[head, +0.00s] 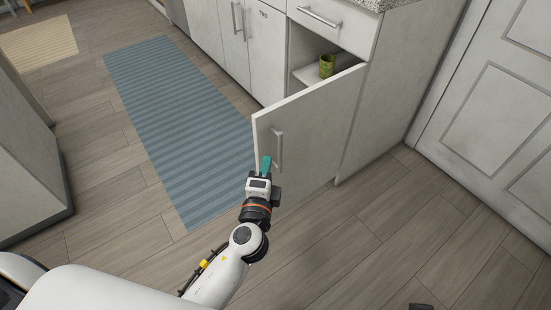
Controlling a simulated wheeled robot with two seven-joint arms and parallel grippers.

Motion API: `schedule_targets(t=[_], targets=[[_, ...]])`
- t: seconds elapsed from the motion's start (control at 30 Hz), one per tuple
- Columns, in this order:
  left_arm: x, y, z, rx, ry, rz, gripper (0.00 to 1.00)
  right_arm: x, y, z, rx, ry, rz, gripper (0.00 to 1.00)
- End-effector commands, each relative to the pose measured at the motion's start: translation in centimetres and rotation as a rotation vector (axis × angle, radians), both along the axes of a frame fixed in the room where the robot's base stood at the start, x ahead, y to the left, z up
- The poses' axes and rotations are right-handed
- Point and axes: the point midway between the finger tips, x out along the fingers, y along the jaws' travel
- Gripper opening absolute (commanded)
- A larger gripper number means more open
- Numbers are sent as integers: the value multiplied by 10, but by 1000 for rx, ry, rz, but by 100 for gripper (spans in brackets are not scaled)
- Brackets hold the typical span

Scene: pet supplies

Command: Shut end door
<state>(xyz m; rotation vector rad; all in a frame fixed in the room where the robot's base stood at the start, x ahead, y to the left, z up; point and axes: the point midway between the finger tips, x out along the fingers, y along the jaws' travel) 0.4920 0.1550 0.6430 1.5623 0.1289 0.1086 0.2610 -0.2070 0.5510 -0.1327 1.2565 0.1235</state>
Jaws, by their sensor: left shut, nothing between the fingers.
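The end door (310,122) is a pale cabinet door at the end of the counter row. It stands wide open, swung out over the floor, its free edge toward the left. A vertical bar handle (279,147) is on its face near that edge. My left gripper (266,164), with teal fingers, is shut and empty beside the door's free edge, just left of the handle. I cannot tell whether it touches the door. My right gripper is not in view.
A green cup (327,66) stands on a shelf inside the open cabinet. A closed drawer (330,22) is above the opening. A blue striped rug (180,115) lies left of the door.

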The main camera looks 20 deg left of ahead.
Motion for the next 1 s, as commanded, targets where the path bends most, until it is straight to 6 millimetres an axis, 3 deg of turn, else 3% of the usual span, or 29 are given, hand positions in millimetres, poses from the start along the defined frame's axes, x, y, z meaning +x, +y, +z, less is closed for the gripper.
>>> schedule_targets(t=[0.17,0.6,1.0], targets=[[13,2,7,11,-20,4,0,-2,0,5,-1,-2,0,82],[86,14,5,11,-16,3,0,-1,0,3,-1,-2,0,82],[99,16,5,8,-13,3,0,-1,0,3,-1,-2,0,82]])
